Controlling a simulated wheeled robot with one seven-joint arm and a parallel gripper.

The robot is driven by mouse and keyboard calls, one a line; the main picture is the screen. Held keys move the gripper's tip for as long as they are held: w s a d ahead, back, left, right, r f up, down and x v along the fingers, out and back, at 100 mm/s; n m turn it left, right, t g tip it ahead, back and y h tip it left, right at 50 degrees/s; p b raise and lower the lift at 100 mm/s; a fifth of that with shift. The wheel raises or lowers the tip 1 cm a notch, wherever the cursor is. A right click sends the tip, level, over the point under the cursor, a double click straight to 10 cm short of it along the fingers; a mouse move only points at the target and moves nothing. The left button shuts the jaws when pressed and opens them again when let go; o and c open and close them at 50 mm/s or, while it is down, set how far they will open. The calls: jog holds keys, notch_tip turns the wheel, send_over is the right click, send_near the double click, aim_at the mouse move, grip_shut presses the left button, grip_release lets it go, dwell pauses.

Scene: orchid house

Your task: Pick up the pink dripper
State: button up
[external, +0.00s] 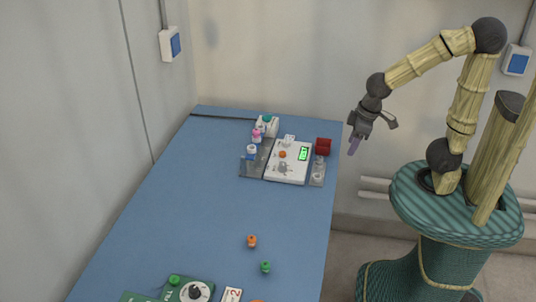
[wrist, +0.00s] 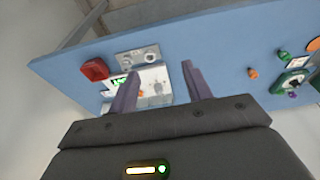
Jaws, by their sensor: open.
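The pink dripper (external: 256,136) is a small bottle with a pink top. In the external view it stands at the back of the blue table, among other small bottles left of a white device. I cannot make it out in the wrist view. My gripper (external: 354,147) is open and empty, in the air off the table's right edge, to the right of the dripper and well apart from it. Its two purple fingers (wrist: 159,70) are spread in the wrist view, with the white device behind them.
Orange (external: 252,241) and green (external: 265,267) small items lie nearer the front. The middle of the blue table (external: 200,215) is clear. A wall rises behind.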

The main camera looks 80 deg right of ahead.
jog(key=w+d+f+n+t+h+p, duration=0.2)
jog(key=w+d+f+n+p, duration=0.2)
jog(key=w+d+n, duration=0.25)
jog(key=w+d+f+n+t+h+p, duration=0.2)
jog(key=w+d+f+n+p, duration=0.15)
jog(key=w+d+n, duration=0.3)
jog(key=w+a+r+n+t+y+p, duration=0.1)
jog(key=w+a+r+n+t+p, duration=0.3)
jog(key=n, duration=0.7)
jog(key=w+r+n+t+y+p, duration=0.1)
jog(key=w+r+n+t+p, duration=0.15)
jog(key=r+n, duration=0.55)
notch_tip(320, 180, down, 7)
jog(key=n, duration=0.2)
jog(key=shift+a+b, duration=0.15)
jog(key=shift+b, duration=0.15)
jog(key=shift+w+f, duration=0.1)
jog(key=shift+w, duration=0.1)
